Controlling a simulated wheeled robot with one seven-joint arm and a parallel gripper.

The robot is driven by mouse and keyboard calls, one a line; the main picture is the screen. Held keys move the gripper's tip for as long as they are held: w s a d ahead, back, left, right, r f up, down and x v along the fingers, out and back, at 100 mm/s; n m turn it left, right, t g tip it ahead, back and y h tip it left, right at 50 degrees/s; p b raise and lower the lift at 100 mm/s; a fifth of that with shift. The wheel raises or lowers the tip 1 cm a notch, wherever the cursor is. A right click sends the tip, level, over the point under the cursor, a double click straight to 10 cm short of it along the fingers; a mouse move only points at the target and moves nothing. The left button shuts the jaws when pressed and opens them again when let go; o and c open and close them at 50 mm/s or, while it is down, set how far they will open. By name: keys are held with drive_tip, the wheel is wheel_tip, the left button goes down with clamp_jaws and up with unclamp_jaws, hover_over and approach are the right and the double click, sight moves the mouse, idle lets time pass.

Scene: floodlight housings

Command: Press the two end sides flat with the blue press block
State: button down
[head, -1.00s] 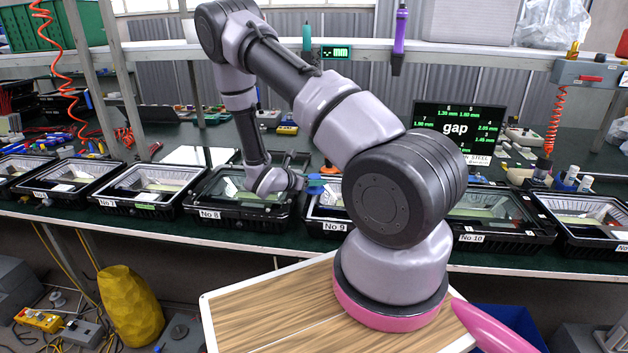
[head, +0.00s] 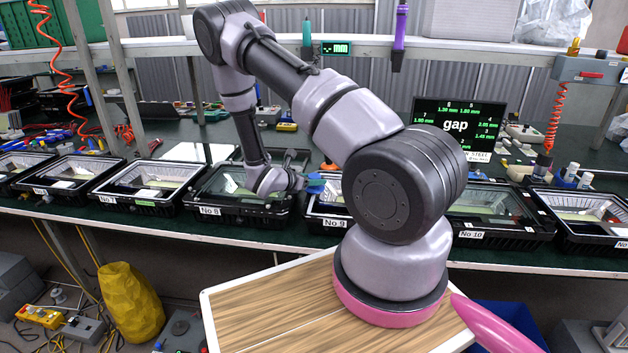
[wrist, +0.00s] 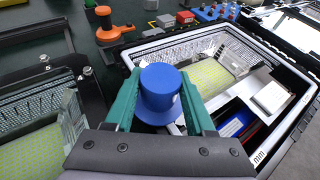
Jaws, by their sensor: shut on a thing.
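My gripper (wrist: 160,78) has teal fingers shut on the blue press block (wrist: 160,92), a round blue piece with a wider flange below. In the wrist view the block is over the near left edge of the open housing No 9 (wrist: 276,57), which has a pale rim. Its inside shows a yellow-green panel (wrist: 212,75) and a white block. I cannot tell whether the press block touches the rim. In the head view the blue block (head: 315,187) shows small at my gripper, between housings No 8 (head: 240,213) and No 9 (head: 316,222); my arm hides much of No 9.
More housings stand in a row along the green bench, including No 10 (head: 490,240). A black gap display (head: 458,131) with green figures stands behind. Tools and small boxes fill the bench behind.

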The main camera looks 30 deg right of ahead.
drive_tip(key=shift+r, duration=2.45)
drive_tip(key=shift+r, duration=2.5)
